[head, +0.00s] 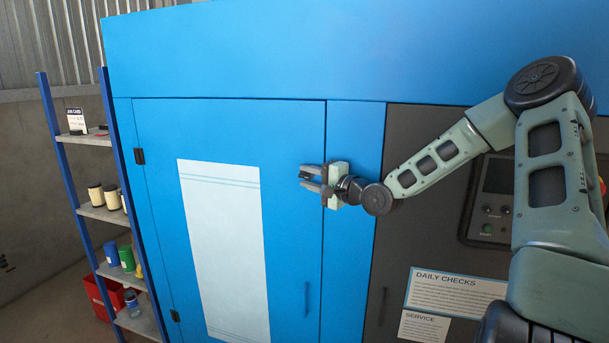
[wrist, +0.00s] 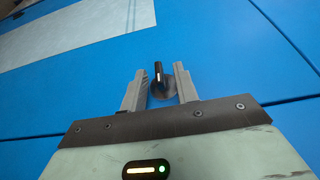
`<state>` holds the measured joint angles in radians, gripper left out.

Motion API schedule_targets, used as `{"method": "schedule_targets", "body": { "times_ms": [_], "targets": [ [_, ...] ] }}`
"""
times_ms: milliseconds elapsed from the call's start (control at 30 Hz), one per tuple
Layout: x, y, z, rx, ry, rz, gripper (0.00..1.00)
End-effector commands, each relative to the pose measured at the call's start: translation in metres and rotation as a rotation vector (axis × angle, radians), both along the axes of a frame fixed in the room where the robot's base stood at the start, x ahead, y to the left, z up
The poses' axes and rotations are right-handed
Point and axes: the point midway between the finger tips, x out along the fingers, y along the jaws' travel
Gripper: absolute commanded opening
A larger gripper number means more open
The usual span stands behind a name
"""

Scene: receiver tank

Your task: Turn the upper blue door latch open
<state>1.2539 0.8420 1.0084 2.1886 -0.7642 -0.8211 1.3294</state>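The upper latch (wrist: 158,73) shows in the wrist view as a small dark knob with a pale mark, on a round dark base against the blue door (wrist: 75,95). Its grip stands roughly upright in that picture. My gripper (wrist: 158,82) is open, with one grey finger on each side of the latch and visible gaps between; neither finger clearly touches it. In the head view my gripper (head: 307,178) is at the right edge of the blue door (head: 285,135), pointing left, and largely hides the latch.
A dark control panel (head: 490,200) and a Daily Checks sign (head: 455,290) are at the right. A shelf rack (head: 100,212) with jars stands at the left.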

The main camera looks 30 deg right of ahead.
Motion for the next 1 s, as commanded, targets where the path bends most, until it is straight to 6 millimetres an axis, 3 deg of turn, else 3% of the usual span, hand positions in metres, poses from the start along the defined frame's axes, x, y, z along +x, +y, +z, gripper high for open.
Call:
{"method": "schedule_targets", "body": {
  "times_ms": [200, 467, 500, 600, 1000],
  "targets": [
    [0.015, 0.005, 0.000, 0.000, 0.001, 0.001, 0.30],
    [0.017, 0.005, 0.000, -0.001, 0.001, 0.000, 0.30],
    [0.017, 0.005, 0.000, -0.001, 0.001, 0.000, 0.27],
    [0.017, 0.005, 0.000, -0.001, 0.001, 0.000, 0.00],
    [0.016, 0.005, 0.003, -0.028, 0.036, 0.000, 0.00]
  ]
}}
